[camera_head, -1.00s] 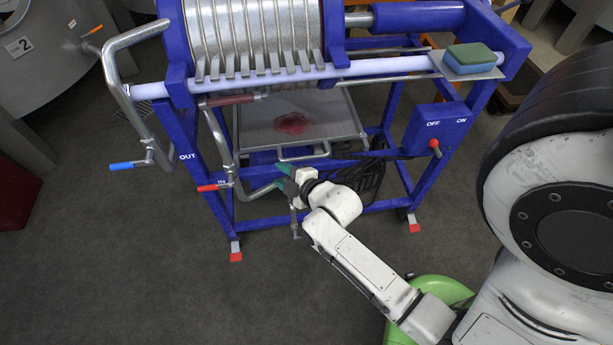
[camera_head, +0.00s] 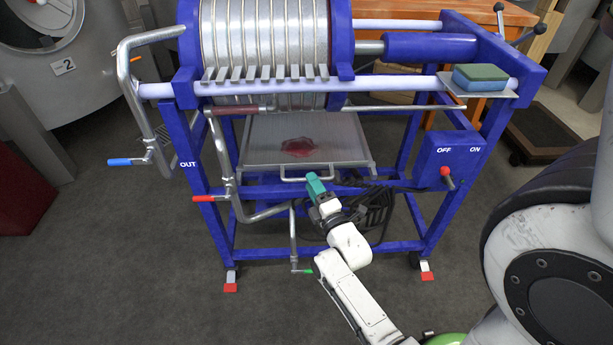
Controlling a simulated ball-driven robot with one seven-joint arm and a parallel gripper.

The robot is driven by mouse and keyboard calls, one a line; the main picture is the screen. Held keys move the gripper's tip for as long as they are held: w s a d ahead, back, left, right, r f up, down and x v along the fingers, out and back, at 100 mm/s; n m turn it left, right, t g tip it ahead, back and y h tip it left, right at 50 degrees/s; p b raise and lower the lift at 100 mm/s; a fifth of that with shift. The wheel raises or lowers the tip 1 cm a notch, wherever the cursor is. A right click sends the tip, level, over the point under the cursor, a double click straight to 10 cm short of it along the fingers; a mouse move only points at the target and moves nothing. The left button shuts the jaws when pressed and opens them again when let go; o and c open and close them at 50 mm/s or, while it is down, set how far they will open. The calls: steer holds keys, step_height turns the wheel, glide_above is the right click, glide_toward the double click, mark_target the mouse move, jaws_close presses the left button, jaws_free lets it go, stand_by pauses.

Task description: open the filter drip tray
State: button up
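The filter drip tray (camera_head: 345,150) is a flat metal tray under the filter plates, with a dark red puddle (camera_head: 299,147) on it. Its bar handle (camera_head: 293,179) runs along the front edge. My gripper (camera_head: 315,183), with teal fingers, is at the right part of this handle and overlaps it in the picture. I cannot tell whether the fingers touch the handle or are around it. The fingers show as one teal block, so their gap is hidden.
The blue filter frame (camera_head: 196,185) surrounds the tray. A switch box (camera_head: 450,160) is on the right. A sponge (camera_head: 480,78) lies on a plate above. The floor in front is mostly clear.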

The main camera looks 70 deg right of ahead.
steer(key=shift+x, duration=2.3)
jaws_close()
